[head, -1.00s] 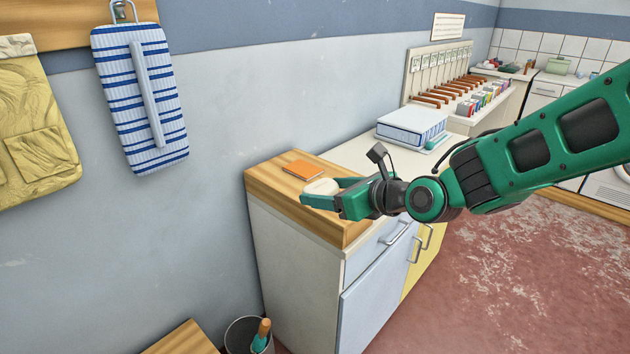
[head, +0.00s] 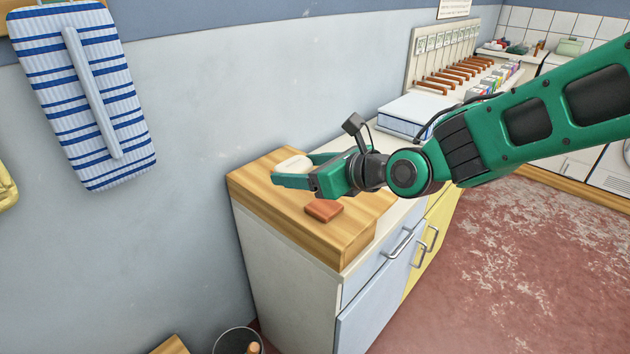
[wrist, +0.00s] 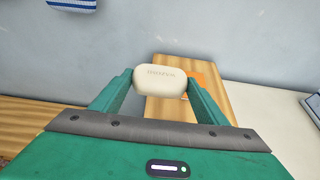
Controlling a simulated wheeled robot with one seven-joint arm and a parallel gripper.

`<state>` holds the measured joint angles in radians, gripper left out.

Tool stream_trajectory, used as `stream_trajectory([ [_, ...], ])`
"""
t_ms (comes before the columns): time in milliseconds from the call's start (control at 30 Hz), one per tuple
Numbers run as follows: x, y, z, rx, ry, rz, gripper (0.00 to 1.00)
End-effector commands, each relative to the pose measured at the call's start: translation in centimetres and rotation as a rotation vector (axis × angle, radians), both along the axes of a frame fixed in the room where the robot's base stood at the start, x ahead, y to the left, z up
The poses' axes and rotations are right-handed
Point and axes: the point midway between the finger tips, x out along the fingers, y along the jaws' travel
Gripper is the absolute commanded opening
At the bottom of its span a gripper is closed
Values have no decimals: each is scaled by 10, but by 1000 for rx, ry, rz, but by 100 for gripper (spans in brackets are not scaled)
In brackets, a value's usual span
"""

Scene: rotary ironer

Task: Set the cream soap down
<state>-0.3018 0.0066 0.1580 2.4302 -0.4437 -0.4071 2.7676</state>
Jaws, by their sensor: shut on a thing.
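The cream soap (head: 293,163) is a pale, rounded bar at the end of my gripper (head: 292,171). In the wrist view the soap (wrist: 160,81) sits between the two green fingertips (wrist: 160,88), with faint lettering on it. My gripper is shut on it, over the wooden top (head: 262,181) of the cabinet. I cannot tell whether the soap touches the wood. A reddish-brown block (head: 324,210) lies on the wood on the near side of my gripper. The wrist view shows an orange patch (wrist: 203,80) beyond the soap; I cannot tell if it is the same block.
A blue-white box (head: 410,115) stands farther back on the counter. Wooden-handled levers (head: 465,72) line the wall behind it. A striped blue pad (head: 85,95) hangs on the wall at left. A bin (head: 238,341) stands on the floor. The wood's near-left part is bare.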

Motion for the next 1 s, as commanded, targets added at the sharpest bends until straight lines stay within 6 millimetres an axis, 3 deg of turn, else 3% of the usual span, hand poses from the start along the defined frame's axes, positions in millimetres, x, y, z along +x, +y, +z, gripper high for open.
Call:
stream_trajectory([
  [500,82,-31,-55,0,3,2,44],
  [800,95,-37,-68,0,2,5,44],
  [1000,94,-36,-93,-1,5,6,44],
])
